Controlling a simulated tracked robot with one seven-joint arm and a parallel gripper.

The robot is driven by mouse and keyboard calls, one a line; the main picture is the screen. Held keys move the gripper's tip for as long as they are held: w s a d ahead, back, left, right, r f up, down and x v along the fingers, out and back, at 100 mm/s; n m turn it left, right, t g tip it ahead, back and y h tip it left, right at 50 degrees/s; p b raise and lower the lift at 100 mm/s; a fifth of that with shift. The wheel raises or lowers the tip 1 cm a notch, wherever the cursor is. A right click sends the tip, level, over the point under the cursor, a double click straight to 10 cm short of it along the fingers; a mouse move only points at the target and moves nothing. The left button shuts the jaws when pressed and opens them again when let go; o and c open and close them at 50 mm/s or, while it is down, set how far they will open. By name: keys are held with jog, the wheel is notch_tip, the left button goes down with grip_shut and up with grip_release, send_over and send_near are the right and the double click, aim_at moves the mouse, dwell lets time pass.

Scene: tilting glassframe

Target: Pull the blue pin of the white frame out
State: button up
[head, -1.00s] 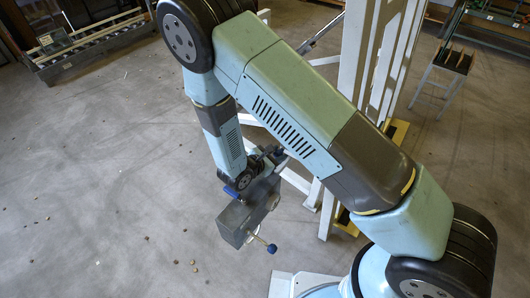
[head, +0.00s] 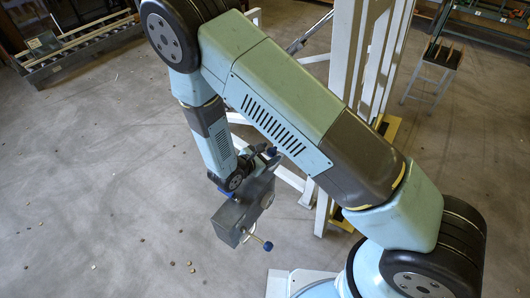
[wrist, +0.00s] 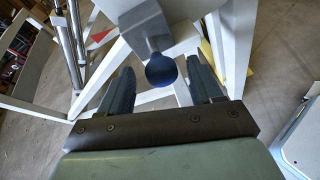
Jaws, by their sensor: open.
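The blue pin's round, dark blue knob (wrist: 161,71) shows in the wrist view, on a short stem below a grey block (wrist: 145,26). The block is at the white frame (wrist: 234,45). My gripper (wrist: 160,66) is open. Its two fingers stand left and right of the knob, near fingertip level, with a visible gap on both sides. How deep the knob lies between them is hard to tell. In the head view the white frame (head: 346,50) stands partly behind my arm, and the fingers and knob cannot be made out clearly.
White slanted bars of the frame and metal tubes (wrist: 70,50) lie close around my gripper in the wrist view. In the head view, a stool (head: 435,68) stands at right and a roller rack (head: 80,52) at upper left. The floor at left is mostly clear, with small scattered bits.

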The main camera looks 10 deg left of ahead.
jog(key=v, duration=1.3)
jog(key=w+d+r+m+g, duration=0.35)
jog(key=d+r+m, duration=0.35)
jog(key=d+r, duration=0.4)
jog(key=w+d+r+m+g, duration=0.3)
jog(key=d+r+m+g, duration=0.3)
jog(key=d+r, duration=0.55)
jog(key=s+d+r+m+t+y, duration=0.2)
jog(key=s+d+r+m+y, duration=0.1)
jog(key=s+d+r+m, duration=0.4)
jog(key=s+d+r+m+t+y, duration=0.2)
jog(key=s+d+r+m+y, duration=0.2)
jog(key=r, duration=0.8)
jog(key=s+d+m, duration=0.2)
jog(key=s+d, duration=0.1)
jog(key=shift+d+m+y, duration=0.3)
jog(key=shift+m, duration=0.1)
